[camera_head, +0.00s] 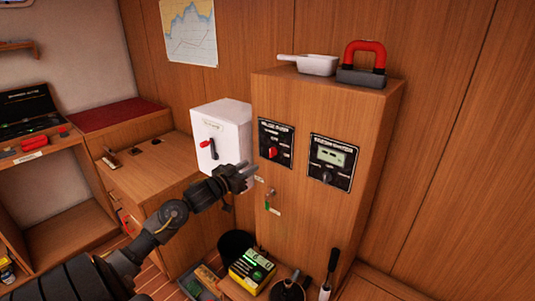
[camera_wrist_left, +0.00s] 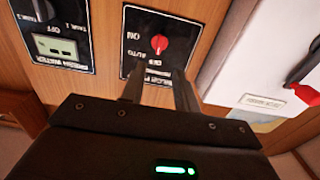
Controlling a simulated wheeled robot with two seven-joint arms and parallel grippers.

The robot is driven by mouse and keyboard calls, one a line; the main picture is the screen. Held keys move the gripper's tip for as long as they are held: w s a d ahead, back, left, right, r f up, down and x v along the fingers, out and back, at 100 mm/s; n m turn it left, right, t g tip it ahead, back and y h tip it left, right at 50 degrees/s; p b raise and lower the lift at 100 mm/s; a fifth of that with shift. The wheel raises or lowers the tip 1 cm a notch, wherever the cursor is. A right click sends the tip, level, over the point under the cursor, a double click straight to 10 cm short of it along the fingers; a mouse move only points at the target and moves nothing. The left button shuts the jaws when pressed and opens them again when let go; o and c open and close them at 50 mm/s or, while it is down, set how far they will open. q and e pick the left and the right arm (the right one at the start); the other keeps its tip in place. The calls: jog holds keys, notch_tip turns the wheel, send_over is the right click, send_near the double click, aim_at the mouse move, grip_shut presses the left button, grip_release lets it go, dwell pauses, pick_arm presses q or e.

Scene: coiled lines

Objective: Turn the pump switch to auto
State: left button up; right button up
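The pump switch panel (camera_head: 276,143) is a black plate on the upper left of the wooden cabinet's front, with a red knob (camera_head: 273,152). In the left wrist view the panel shows upside down, with the red knob (camera_wrist_left: 159,44) among ON, AUTO and OFF labels. I cannot tell for sure which label the knob points at. My left gripper (camera_head: 248,172) is just left of and below the panel. Its two fingers (camera_wrist_left: 159,90) stand apart with nothing between them, short of the knob and not touching it. My right gripper is not in view.
A white box (camera_head: 222,130) with a red-handled lever stands close left of the panel. A black panel with a display (camera_head: 331,163) is to the right. A key-like item with a green tag (camera_head: 271,205) hangs below. A white tray (camera_head: 309,64) and red-handled object (camera_head: 364,62) lie on top.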

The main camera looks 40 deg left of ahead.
aim_at(270, 153)
pick_arm(q)
jog(key=w+p, duration=0.1)
jog(key=w, duration=0.8)
jog(key=shift+w+a+r+p, duration=0.1)
jog(key=shift+w+r+p, duration=0.1)
jog(key=shift+p, duration=0.15)
jog(key=shift+w+f, duration=0.1)
jog(key=shift+w, duration=0.65)
grip_shut()
